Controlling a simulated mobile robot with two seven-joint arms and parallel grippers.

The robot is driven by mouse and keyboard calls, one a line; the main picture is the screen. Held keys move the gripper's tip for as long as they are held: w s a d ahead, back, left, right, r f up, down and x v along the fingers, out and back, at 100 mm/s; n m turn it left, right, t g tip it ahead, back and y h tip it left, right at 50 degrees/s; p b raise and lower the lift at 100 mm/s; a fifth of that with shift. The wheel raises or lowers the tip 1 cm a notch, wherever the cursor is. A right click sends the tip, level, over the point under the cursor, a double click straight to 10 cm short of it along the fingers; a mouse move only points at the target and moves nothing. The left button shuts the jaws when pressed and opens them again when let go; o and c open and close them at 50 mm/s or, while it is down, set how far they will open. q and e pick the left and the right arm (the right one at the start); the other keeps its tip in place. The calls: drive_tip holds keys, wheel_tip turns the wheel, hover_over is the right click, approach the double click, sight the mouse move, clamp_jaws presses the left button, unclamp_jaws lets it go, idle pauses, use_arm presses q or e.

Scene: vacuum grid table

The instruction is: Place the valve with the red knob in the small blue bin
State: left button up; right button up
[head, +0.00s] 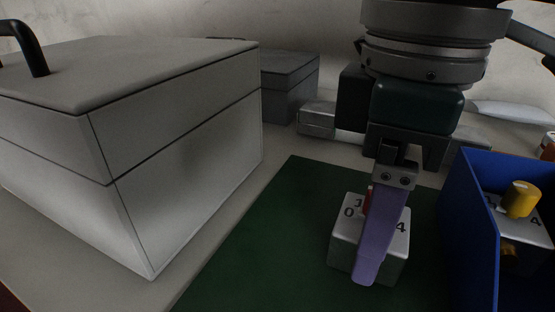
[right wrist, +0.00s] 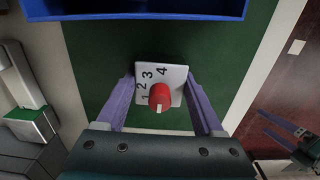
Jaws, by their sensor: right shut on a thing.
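The valve (head: 345,255) is a pale block with black digits on its top and a red knob (right wrist: 160,96). It stands over the green mat, upright; I cannot tell whether it is lifted clear of it. My right gripper (head: 372,270) is shut on the block, its purple fingers on opposite sides, as the right wrist view (right wrist: 162,92) shows. One finger hides part of the block and knob in the head view. The blue bin (head: 470,225) stands to the right of the valve. My left gripper (right wrist: 277,128) shows small in the right wrist view, fingers apart and empty.
A valve with a yellow knob (head: 521,199) is in the blue bin. A large lidded white box (head: 190,150) stands left of the green mat (head: 270,240). A grey box (head: 290,85) and metal parts (head: 317,119) are behind. The mat left of the valve is clear.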

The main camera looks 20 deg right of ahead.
drive_tip(key=shift+f, duration=0.1)
drive_tip(key=o, duration=1.5)
